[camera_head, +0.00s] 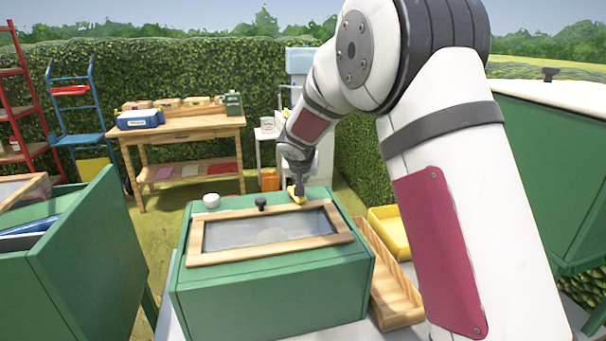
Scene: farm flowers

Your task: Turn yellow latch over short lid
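A green box (270,300) stands in front of me with a shut, wood-framed lid (235,257) holding a clear pane. A dark knob (261,204) stands at the lid's far edge. The yellow latch (296,196) is on the box top just beyond the lid's far edge, right of the knob. My gripper (299,194) points down at the latch and seems to touch it. The fingers are small and partly merge with the latch, so I cannot tell whether they are closed on it.
A small white round container (211,200) sits on the box's far left corner. A wooden tray (392,300) and a yellow bin (390,232) lie to the right. Another green box (85,265) stands left. A wooden workbench (180,128) is behind.

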